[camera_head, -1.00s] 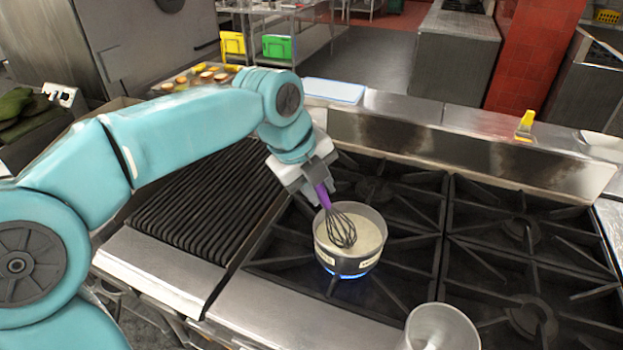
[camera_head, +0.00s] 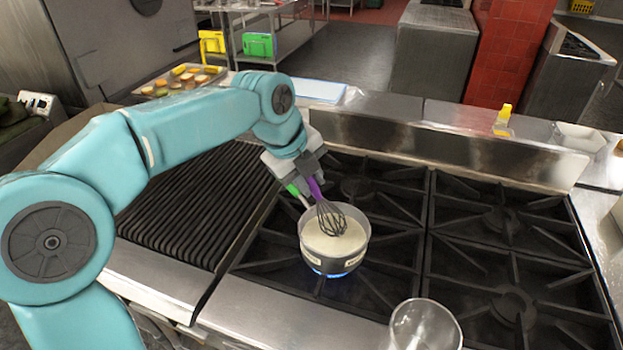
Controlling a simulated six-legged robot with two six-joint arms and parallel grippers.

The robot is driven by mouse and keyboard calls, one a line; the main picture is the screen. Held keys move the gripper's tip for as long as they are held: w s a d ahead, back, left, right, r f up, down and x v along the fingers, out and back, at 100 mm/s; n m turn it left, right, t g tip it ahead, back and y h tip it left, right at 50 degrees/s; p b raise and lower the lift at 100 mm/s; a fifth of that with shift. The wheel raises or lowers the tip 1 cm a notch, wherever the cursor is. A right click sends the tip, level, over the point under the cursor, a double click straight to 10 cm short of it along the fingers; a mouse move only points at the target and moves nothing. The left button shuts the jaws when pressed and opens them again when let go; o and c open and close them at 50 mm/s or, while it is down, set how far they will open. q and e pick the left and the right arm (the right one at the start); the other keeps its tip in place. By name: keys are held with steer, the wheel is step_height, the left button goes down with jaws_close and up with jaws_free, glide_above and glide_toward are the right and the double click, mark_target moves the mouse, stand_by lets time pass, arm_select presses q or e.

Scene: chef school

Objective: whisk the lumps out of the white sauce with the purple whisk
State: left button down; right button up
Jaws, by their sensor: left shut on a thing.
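My left gripper (camera_head: 304,182) is shut on the purple handle of the whisk (camera_head: 316,190). The whisk is tilted, and its dark wire head reaches down over the pot's opening, with its tip at or in the sauce. The pot (camera_head: 331,262) is small and grey with pale labels on its side, and stands on a burner with a blue flame under it. The white sauce (camera_head: 340,243) shows as a pale, smooth-looking surface; I cannot make out lumps. My right gripper is not in view.
A clear empty glass vessel (camera_head: 425,325) stands at the stove's front edge. A ribbed grill (camera_head: 190,205) lies left of the burners (camera_head: 500,220). A metal ledge (camera_head: 450,155) runs behind, with a yellow-handled brush (camera_head: 503,117) on it. The right burners are free.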

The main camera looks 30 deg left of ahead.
arm_select(q)
step_height(320, 180, up, 6)
steer(key=p, duration=0.4)
steer(key=shift+f+p, duration=0.25)
steer(key=shift+p, duration=0.1)
step_height(320, 180, up, 2)
steer(key=shift+s+r+p, duration=0.15)
steer(key=shift+r+p, duration=0.05)
steer(key=shift+p, duration=0.1)
steer(key=shift+r, duration=1.3)
